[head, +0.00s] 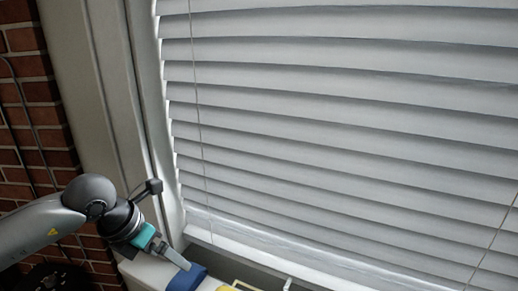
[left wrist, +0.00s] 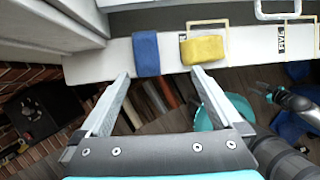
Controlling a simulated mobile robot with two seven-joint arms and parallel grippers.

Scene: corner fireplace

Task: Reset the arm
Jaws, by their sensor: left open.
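My left arm comes in from the lower left in the head view. Its gripper (head: 186,266) is by the white window sill (head: 148,271), close to a blue cloth (head: 188,277). In the left wrist view the two fingers of my left gripper (left wrist: 160,73) are spread apart with nothing held between them. The blue cloth (left wrist: 145,52) hangs over the sill edge beyond the fingertips, with a yellow sponge-like block (left wrist: 204,49) to its right. What looks like my right gripper (left wrist: 266,91) shows at the right edge of that view, too small to judge its jaws.
White blinds (head: 340,130) fill the window, with a brick wall (head: 30,110) to the left. Wire-like frames (left wrist: 278,12) stand on the sill (left wrist: 110,62). Below are a teal bucket-like thing (left wrist: 228,108), a black box (left wrist: 42,108) and a wooden floor.

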